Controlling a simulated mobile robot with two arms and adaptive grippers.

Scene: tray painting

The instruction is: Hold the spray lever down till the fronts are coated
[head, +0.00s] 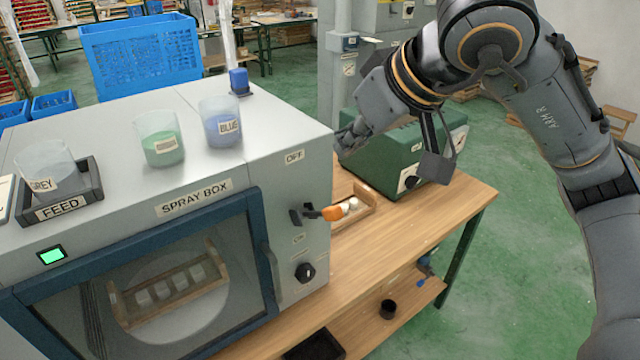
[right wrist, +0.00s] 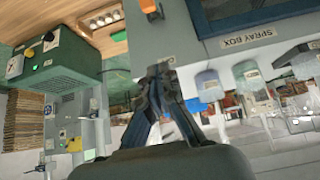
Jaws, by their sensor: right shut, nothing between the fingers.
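The grey spray box (head: 120,235) stands on the wooden bench in the head view. Its spray lever (head: 333,213), with an orange tip, sticks out sideways from the right side wall, between an OFF label above and another label below. Behind the window, a wooden tray (head: 125,310) with several pale blocks rests on a round plate. My right gripper (head: 350,140) is above and behind the lever, apart from it. In the right wrist view its fingers (right wrist: 158,72) are together and empty beside the box. My left gripper is out of view.
A grey cup (head: 42,170) sits in the FEED holder (head: 60,204); green (head: 163,150) and blue (head: 222,130) cups stand on the box top. A green machine (head: 400,150) is behind my right gripper. A small wooden tray (head: 362,204) lies beyond the lever. The bench's front right is clear.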

